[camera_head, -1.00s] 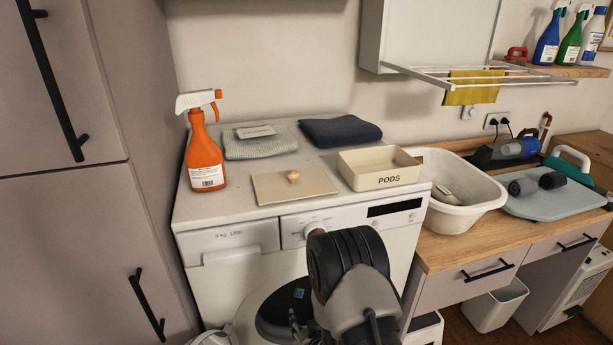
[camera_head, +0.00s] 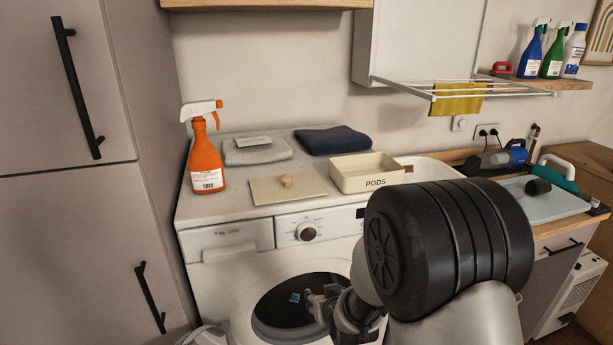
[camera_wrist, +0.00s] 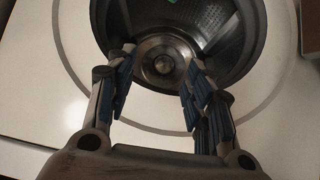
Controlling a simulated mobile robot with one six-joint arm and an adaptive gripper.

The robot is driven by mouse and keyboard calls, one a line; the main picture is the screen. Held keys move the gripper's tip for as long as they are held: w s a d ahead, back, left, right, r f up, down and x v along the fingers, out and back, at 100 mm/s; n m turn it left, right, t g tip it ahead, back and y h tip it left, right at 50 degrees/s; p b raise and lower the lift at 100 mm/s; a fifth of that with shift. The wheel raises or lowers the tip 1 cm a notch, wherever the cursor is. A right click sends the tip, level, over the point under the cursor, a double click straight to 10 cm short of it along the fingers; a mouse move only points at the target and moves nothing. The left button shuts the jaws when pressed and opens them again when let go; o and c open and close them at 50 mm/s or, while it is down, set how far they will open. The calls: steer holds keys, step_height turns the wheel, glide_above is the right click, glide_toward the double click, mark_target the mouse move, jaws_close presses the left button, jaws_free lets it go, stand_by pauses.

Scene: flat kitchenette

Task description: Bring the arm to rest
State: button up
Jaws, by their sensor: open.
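My gripper (camera_wrist: 158,95) is open and empty in the wrist view, its two fingers apart in front of the round opening of the washing machine (camera_head: 215,240). In the head view my gripper (camera_head: 322,305) shows low in the picture, in front of the drum opening (camera_head: 280,312). My arm's large black joint covers part of the machine's right side.
On the machine top stand an orange spray bottle (camera_head: 205,160), folded cloths (camera_head: 333,140), a flat lid (camera_head: 288,188) and a PODS box (camera_head: 366,175). A drying rack (camera_head: 500,87) juts from the wall. A tall cabinet (camera_head: 70,240) bounds the left.

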steer(key=s+d+r+g, duration=0.1)
steer(key=s+d+r, duration=0.3)
steer(key=s+r, duration=0.45)
steer(key=s+d+r+g, duration=0.1)
steer(key=s+d+r, duration=0.1)
steer(key=s, duration=0.6)
steer(key=s+d+r+m+g+h, duration=0.1)
steer(key=s+d+r, duration=0.1)
steer(key=s+r, duration=0.3)
steer(key=s+d+r+m+g, duration=0.1)
steer(key=s+r, duration=0.3)
steer(key=s, duration=0.7)
steer(key=shift+s+d+g+h, duration=0.3)
steer(key=shift+d+g+h, duration=0.1)
steer(key=shift+g, duration=0.2)
